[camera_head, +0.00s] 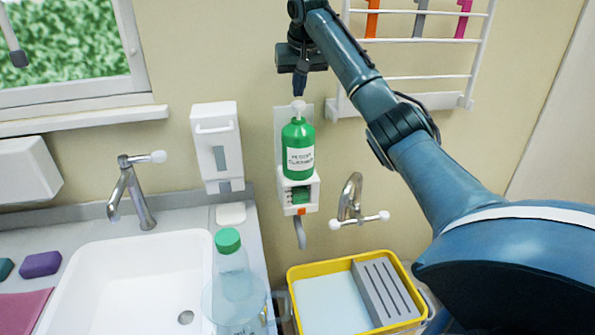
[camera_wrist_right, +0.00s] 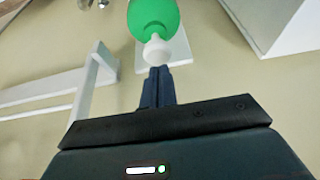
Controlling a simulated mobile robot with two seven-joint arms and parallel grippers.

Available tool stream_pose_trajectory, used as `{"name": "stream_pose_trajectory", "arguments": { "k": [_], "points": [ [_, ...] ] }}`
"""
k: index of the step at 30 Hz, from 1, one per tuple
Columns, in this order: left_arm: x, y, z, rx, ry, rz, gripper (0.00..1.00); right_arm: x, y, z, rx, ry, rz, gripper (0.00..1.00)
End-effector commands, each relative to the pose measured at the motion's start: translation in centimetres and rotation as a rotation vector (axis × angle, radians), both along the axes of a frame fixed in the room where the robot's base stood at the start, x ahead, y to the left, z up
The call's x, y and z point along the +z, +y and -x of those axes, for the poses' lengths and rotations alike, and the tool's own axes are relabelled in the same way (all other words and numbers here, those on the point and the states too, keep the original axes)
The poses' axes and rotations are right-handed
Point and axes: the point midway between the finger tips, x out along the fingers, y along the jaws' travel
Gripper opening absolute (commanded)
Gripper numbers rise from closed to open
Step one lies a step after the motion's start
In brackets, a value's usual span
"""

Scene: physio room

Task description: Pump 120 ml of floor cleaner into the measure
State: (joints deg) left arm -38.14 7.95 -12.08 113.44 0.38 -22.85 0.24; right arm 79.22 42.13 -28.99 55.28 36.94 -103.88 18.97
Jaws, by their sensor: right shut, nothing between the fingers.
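A green floor cleaner bottle (camera_head: 299,160) with a white label and white pump head (camera_head: 298,106) stands upright in a white wall holder (camera_head: 300,198). A grey spout points down below the holder. My right gripper (camera_head: 299,84) is shut and empty, pointing down just above the pump head. In the right wrist view its fingertips (camera_wrist_right: 157,80) are close to the pump head (camera_wrist_right: 157,50) and overlap its edge; I cannot tell whether they touch. A clear vessel (camera_head: 240,300), possibly the measure, is at the bottom, overlapping a clear green-capped bottle (camera_head: 230,258). My left gripper is not in view.
A white sink (camera_head: 100,285) with a tap (camera_head: 132,190) is at left. A white wall dispenser (camera_head: 217,145) hangs left of the green bottle. A yellow-rimmed tray (camera_head: 291,285) is below right, near another tap (camera_head: 350,200). A white wall rack (camera_head: 410,78) is at upper right.

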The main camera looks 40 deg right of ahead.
Motion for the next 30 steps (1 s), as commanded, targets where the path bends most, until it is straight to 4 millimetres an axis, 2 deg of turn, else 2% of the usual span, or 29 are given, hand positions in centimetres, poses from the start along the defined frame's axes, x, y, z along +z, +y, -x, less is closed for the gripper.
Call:
{"name": "stream_pose_trajectory", "arguments": {
  "k": [10,30],
  "points": [
    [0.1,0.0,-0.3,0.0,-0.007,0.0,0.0,-0.1,0.0,0.0,0.0,-0.001,0.0,0.0],
    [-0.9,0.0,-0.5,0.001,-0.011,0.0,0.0,-2.6,0.0,0.0,0.0,0.002,0.0,0.0]
  ]
}}
